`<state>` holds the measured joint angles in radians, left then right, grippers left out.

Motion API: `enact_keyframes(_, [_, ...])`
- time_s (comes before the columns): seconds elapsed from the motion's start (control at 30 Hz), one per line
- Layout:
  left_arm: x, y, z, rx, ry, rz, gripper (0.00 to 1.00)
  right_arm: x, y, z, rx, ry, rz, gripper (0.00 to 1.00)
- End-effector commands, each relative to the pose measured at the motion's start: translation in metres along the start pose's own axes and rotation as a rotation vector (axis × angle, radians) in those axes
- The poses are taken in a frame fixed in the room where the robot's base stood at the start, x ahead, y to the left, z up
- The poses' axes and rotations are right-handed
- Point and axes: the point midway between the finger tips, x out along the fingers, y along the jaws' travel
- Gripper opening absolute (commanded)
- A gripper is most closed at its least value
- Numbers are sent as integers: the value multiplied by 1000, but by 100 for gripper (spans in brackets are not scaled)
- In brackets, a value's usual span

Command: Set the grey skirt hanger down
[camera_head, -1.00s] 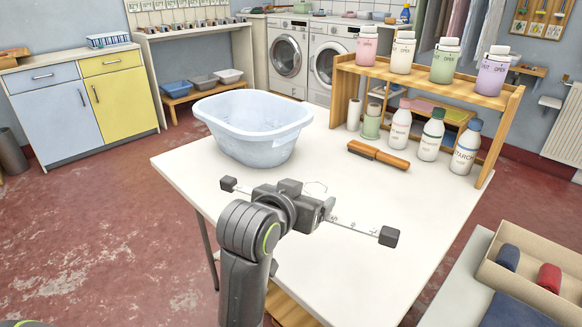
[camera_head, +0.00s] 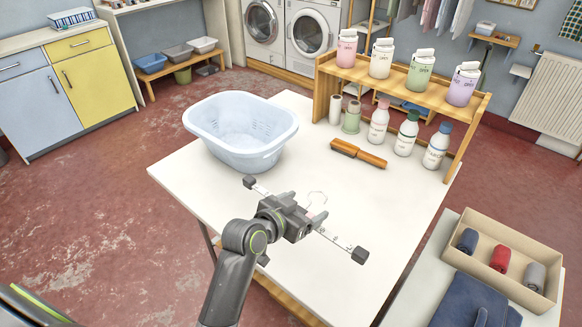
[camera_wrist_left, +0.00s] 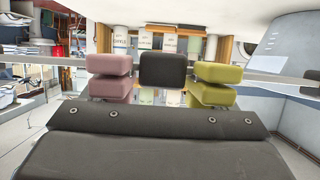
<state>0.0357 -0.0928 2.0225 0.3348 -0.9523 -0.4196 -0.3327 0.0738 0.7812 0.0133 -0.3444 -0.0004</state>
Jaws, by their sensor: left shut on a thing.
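The grey skirt hanger (camera_head: 334,241) is a thin light bar with a dark clip block at each end, one at the upper left and one at the lower right. A pale wire hook shows beside its middle. My left gripper (camera_head: 297,217) is shut on the middle of the hanger and holds it over the white table (camera_head: 375,215). The gap to the tabletop is hard to judge. In the left wrist view, a dark block (camera_wrist_left: 166,70) sits between pink and olive pads, with the bar running sideways behind. My right gripper is not in view.
A pale blue tub (camera_head: 240,150) stands on the table, left of the hanger. A brush with a wooden handle (camera_head: 358,153) lies farther back. Bottles (camera_head: 407,133) stand by a wooden shelf (camera_head: 400,85). The tabletop's right and front parts are clear. A box of rolled cloths (camera_head: 490,245) is at right.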

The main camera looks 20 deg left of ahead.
Motion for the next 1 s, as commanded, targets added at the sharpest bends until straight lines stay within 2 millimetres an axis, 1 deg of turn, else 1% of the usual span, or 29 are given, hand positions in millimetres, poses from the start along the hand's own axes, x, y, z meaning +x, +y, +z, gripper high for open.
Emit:
enact_keyframes(0.03, [-4,1,-4,-3,-4,1,55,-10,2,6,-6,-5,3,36])
enact_keyframes(0.1, [-5,2,-1,-2,-3,1,55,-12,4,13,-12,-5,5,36])
enact_keyframes(0.27, [-5,3,6,-2,-1,0,55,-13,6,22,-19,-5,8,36])
enact_keyframes(0.37, [1,4,20,-2,-3,0,55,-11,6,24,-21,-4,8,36])
enact_keyframes(0.4, [4,4,28,-3,-5,0,55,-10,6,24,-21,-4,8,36])
enact_keyframes(0.53, [13,3,51,-2,-4,-1,55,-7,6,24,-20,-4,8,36])
enact_keyframes(0.77, [22,3,72,-1,-2,-1,55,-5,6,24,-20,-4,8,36])
enact_keyframes(0.9, [30,3,92,-1,-3,-1,55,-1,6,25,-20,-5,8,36])
enact_keyframes(1.0, [33,3,98,0,-1,-1,55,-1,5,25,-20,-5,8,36])
